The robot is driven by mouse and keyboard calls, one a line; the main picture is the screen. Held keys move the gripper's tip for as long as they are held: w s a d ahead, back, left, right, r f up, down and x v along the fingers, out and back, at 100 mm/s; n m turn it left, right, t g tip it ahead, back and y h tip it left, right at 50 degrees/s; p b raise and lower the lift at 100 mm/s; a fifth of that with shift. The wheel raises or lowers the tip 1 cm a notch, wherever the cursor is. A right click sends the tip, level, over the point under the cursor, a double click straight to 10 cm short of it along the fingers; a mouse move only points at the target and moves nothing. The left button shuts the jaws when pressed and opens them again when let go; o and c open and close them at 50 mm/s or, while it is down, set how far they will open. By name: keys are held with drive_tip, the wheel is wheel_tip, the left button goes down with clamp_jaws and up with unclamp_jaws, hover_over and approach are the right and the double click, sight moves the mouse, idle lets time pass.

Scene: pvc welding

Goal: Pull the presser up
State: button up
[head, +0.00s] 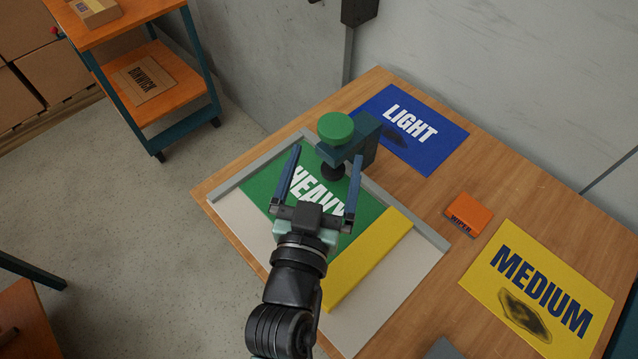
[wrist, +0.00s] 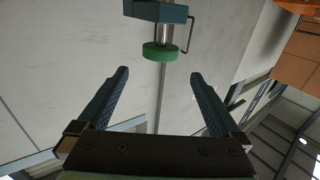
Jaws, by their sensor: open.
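The presser has a round green knob (head: 335,127) on top, a teal bracket (head: 364,142) and a dark round foot (head: 333,172) below. The foot appears over the green HEAVY sheet (head: 262,188). My gripper (head: 328,152) is open and empty, with its two blue fingers pointing toward the presser. In the wrist view, the knob (wrist: 160,53) shows beyond my open gripper (wrist: 160,73), centred between the fingertips and apart from them. That view appears upside down, with a metal shaft and the teal block (wrist: 155,11) above the knob.
The green sheet lies on a pale board with a grey rim (head: 413,225) and a yellow bar (head: 368,258). Blue LIGHT (head: 435,136) and yellow MEDIUM (head: 480,280) sheets and an orange WIPER block (head: 468,208) lie on the wooden table. A grey wall stands behind.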

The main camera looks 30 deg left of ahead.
drive_tip(key=shift+v, duration=1.85)
drive_tip(key=w+d+r+m+t+h+p, duration=0.1)
drive_tip(key=w+d+r+t+p, duration=0.15)
drive_tip(key=r, duration=0.65)
drive_tip(key=w+d+r+m+t+h+p, duration=0.15)
drive_tip(key=w+r, duration=0.25)
drive_tip(key=r, duration=0.5)
drive_tip(key=s+d+r+t+p, duration=0.2)
drive_tip(key=d+r, duration=0.1)
drive_tip(key=r, duration=0.9)
drive_tip(key=s+d+r+t+h+p, duration=0.1)
drive_tip(key=s+d+r+t+p, duration=0.1)
drive_tip(key=r, duration=1.1)
drive_tip(key=s+d+r+t+h+p, duration=0.1)
drive_tip(key=d+r, duration=0.3)
drive_tip(key=r, duration=0.8)
drive_tip(key=shift+s+r+t+p, duration=0.2)
drive_tip(key=shift+s+t+p, duration=0.3)
drive_tip(key=shift+p, duration=0.25)
drive_tip(key=shift+f, duration=0.1)
